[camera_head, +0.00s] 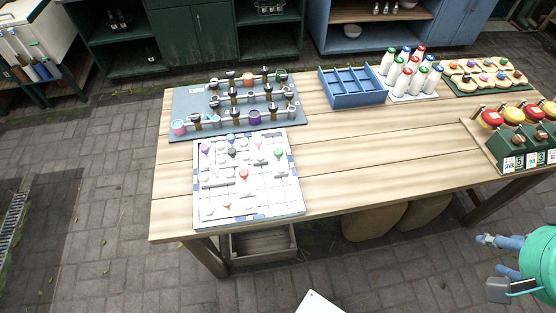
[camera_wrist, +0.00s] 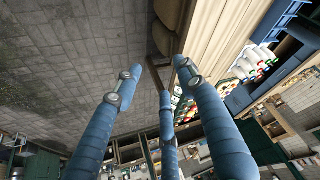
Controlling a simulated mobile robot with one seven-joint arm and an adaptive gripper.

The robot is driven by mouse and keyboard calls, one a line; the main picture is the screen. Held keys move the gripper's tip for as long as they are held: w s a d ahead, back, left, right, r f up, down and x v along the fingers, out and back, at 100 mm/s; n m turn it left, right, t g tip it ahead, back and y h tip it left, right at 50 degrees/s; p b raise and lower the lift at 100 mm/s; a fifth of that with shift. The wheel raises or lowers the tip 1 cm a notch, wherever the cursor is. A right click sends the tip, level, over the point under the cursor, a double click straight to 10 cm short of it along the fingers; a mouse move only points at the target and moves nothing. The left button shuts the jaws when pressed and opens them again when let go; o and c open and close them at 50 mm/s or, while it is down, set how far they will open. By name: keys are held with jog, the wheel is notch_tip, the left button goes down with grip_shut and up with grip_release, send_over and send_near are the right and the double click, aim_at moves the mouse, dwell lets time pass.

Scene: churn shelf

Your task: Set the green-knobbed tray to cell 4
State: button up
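A white board (camera_head: 249,202) with a grid of tracks lies at the front left of the wooden table in the head view. Several small coloured knobs stand on it, among them a green knob (camera_head: 278,154) near its right side, with purple, dark and red ones to the left. The tray under the green knob is too small to make out, and I cannot read any cell numbers. My gripper (camera_head: 490,241) is at the right edge of the head view, off the table's front, far from the board. In the wrist view its blue fingers (camera_wrist: 164,78) are spread and empty.
Behind the board is a grey rack (camera_head: 184,101) with dark-topped pegs. A blue divided box (camera_head: 351,99), capped white bottles (camera_head: 403,80) and a green stand with red and yellow knobs (camera_head: 499,157) fill the back and right. The table's middle (camera_head: 370,150) is clear.

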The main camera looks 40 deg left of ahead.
jog(key=shift+o, duration=0.3)
jog(key=w+a+r+g+y+p, duration=0.1)
jog(key=w+a+r+g+p, duration=0.15)
jog(key=w+a, duration=0.65)
jog(key=g+h+p, duration=0.1)
jog(key=g+p, duration=0.2)
jog(key=p, duration=0.6)
send_over(279, 151)
notch_tip(279, 151, down, 15)
jog(key=shift+a+f, duration=0.1)
jog(key=shift+f, duration=0.1)
jog(key=shift+f, duration=0.15)
notch_tip(279, 151, down, 14)
jog(key=shift+r+b, duration=0.25)
jog(key=shift+b, duration=0.55)
